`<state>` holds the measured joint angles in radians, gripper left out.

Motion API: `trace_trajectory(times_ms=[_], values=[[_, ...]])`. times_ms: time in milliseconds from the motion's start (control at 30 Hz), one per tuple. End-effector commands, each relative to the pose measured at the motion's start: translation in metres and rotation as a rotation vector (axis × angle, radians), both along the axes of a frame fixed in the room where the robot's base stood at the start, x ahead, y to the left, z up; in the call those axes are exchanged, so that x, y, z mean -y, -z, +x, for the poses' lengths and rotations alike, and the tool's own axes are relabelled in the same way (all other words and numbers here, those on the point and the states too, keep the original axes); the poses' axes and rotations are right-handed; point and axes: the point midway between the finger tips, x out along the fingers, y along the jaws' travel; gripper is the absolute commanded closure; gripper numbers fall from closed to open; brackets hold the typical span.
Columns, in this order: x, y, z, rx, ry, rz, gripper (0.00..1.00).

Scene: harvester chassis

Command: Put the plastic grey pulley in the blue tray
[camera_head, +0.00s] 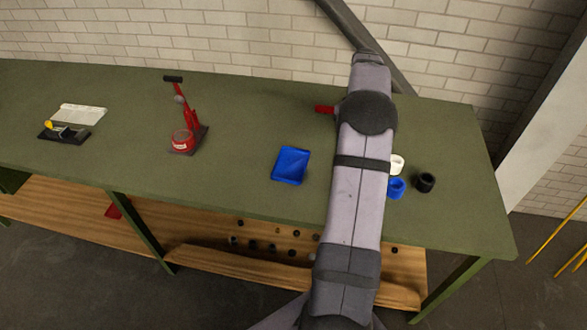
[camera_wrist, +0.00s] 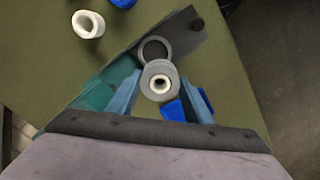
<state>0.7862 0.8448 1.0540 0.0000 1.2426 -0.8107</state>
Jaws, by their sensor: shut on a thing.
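In the wrist view my gripper (camera_wrist: 159,84) is shut on the grey pulley (camera_wrist: 147,76), a round grey piece with a pale hub, held between the two blue-grey fingers. In the head view my arm hides the gripper and the pulley. The blue tray (camera_head: 291,165) lies on the green bench, left of my arm, and looks empty. A blue patch (camera_wrist: 174,110) shows behind the right finger in the wrist view; I cannot tell what it is.
White (camera_head: 398,164), blue (camera_head: 397,189) and black (camera_head: 426,182) round parts stand right of my arm on the bench (camera_head: 240,125). A red press (camera_head: 184,140) stands left of the tray. A red object (camera_head: 324,109) lies beside my arm. Bench between press and tray is clear.

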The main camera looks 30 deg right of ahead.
Motion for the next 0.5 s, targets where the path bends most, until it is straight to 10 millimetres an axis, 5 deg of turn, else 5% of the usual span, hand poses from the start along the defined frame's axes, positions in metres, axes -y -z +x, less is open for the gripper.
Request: trace_trajectory(times_ms=[500], values=[[-0.058, -0.048, 0.041, 0.002, 0.519, -0.001, 0.73]])
